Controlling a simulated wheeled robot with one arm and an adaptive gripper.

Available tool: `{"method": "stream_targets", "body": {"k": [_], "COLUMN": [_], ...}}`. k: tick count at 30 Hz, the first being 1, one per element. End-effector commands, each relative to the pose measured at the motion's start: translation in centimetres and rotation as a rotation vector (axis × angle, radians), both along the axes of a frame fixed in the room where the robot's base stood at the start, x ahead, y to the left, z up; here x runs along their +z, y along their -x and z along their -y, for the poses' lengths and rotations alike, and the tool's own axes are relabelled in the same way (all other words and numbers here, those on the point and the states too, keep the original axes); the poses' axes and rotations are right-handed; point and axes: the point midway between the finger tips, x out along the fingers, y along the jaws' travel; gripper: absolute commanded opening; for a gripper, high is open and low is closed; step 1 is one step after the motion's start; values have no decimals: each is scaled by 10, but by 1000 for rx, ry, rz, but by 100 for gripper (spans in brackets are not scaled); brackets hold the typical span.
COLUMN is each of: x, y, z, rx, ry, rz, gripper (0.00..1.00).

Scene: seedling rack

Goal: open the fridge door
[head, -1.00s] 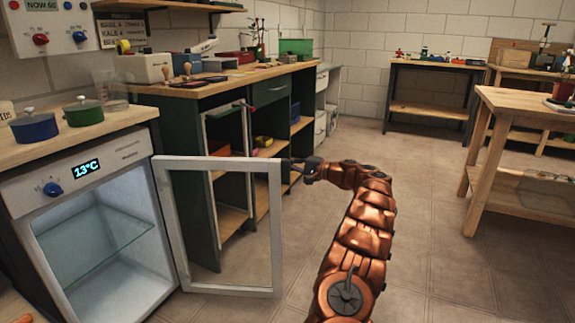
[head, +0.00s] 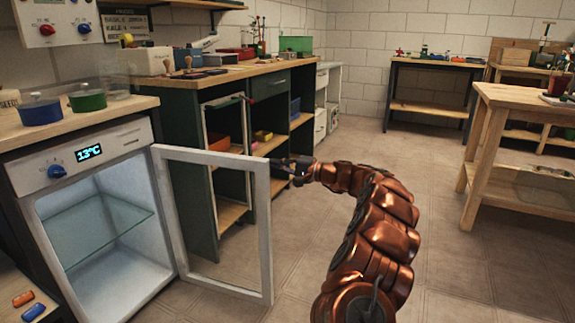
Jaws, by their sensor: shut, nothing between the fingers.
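The fridge (head: 88,153) stands at the left under a wooden counter, with a blue knob and a display reading 13°C. Its glass door with a white frame (head: 262,235) is swung wide open to the right. The lit inside shows a glass shelf (head: 95,232) and looks empty. My gripper (head: 283,162) is shut and empty at the upper right corner of the door. Whether it touches the frame I cannot tell. My copper arm reaches up to it from the lower right.
A blue pot (head: 40,109) and a green pot (head: 88,98) stand on the counter above the fridge. A dark green workbench (head: 185,190) stands behind the door. A wooden table (head: 515,97) is at the right. The tiled floor (head: 440,215) between is clear.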

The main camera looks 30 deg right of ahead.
Motion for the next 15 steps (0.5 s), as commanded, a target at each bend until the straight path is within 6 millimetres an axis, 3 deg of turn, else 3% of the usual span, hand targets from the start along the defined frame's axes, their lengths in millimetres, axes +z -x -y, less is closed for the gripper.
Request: {"method": "stream_targets", "body": {"k": [5, 15], "x": [0, 0], "y": [1, 1], "z": [-11, -11], "rx": [11, 10], "ry": [0, -1], "rz": [2, 1], "gripper": [0, 0]}}
